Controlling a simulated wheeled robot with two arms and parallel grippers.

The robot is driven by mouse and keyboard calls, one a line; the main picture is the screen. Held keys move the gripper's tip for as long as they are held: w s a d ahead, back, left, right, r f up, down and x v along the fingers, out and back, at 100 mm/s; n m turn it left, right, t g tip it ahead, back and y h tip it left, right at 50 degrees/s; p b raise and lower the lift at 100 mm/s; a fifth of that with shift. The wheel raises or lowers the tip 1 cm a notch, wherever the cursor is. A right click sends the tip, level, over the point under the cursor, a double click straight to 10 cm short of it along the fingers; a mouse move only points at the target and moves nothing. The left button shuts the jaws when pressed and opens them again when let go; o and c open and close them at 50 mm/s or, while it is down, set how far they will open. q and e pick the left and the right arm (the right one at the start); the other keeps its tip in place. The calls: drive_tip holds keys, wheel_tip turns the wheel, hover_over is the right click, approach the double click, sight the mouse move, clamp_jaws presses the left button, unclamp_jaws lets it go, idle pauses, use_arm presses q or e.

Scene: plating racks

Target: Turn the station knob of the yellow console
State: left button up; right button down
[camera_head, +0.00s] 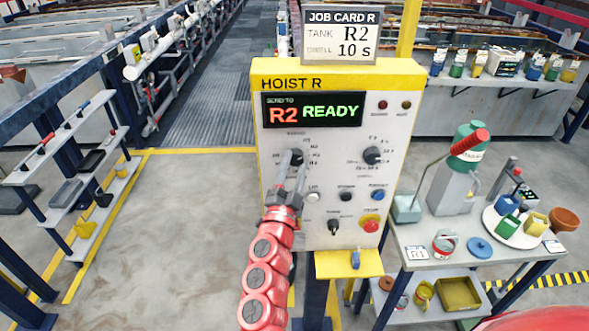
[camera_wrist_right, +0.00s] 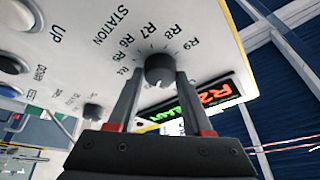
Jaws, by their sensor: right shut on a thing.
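The yellow-trimmed console (camera_head: 339,80), labelled HOIST R, stands upright ahead of me. Its display (camera_head: 312,110) reads "SEND TO R2 READY". The dark, round station knob (camera_wrist_right: 159,70) sits inside a ring of R labels in the right wrist view. My right gripper (camera_wrist_right: 157,88) has one finger on each side of this knob and is shut on it. In the head view the same gripper (camera_head: 291,168) reaches the panel's left part and largely covers the knob. I cannot read the knob's exact pointer direction. My left gripper is not in view.
A job card (camera_head: 340,33) above the console reads tank R2, dwell 10 s. A second knob (camera_head: 372,155), buttons and a red stop button (camera_head: 370,224) share the panel. A cluttered side table (camera_head: 440,262) stands right; a shelf rack (camera_head: 75,165) stands left. Floor between is clear.

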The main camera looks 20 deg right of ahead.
drive_tip(key=shift+m, duration=0.4)
drive_tip(key=shift+c, duration=1.6)
unclamp_jaws()
drive_tip(key=b+v, duration=0.4)
drive_tip(key=v, duration=1.3)
drive_tip(key=shift+s+a, duration=0.2)
